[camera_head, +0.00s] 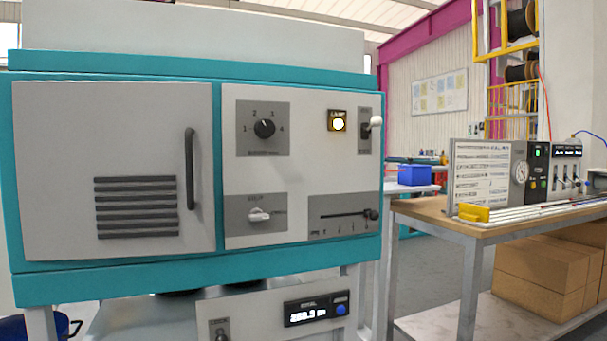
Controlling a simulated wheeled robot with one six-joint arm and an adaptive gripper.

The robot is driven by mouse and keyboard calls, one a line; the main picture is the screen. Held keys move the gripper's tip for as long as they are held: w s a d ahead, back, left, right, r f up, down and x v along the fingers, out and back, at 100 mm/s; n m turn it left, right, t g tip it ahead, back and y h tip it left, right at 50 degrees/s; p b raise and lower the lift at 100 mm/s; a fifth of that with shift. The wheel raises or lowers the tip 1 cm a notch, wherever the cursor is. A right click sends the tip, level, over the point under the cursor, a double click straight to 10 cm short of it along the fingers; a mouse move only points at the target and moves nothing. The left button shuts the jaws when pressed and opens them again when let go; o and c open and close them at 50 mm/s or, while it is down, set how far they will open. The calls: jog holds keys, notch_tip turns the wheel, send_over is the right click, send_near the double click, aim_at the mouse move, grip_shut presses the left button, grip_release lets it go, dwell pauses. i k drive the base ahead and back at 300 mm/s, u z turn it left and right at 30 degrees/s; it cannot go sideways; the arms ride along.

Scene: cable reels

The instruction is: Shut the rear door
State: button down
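A light grey door (60,150) with dark vent slats fills the left half of a teal-framed cabinet (120,285). A dark upright handle (190,168) is near the door's right edge. The door looks flush or nearly flush with the frame; I cannot tell whether it is fully shut or whether it is the rear door. To its right is a control panel (290,185) with a rotary knob (264,128), a lit lamp (337,122), a toggle (375,123), a white switch (259,215) and a slider (372,215). My gripper is not in view.
A lower unit with a numeric display (306,312) sits under the cabinet. At right a wooden-topped bench (430,207) carries test equipment (484,172), with cardboard boxes (540,270) beneath. A blue bin (414,175) stands behind. Grey floor shows between cabinet and bench.

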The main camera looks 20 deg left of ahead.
aim_at(107, 169)
jog(key=z, duration=0.2)
jog(key=k, duration=0.65)
jog(key=u, duration=0.9)
jog(key=i, duration=0.5)
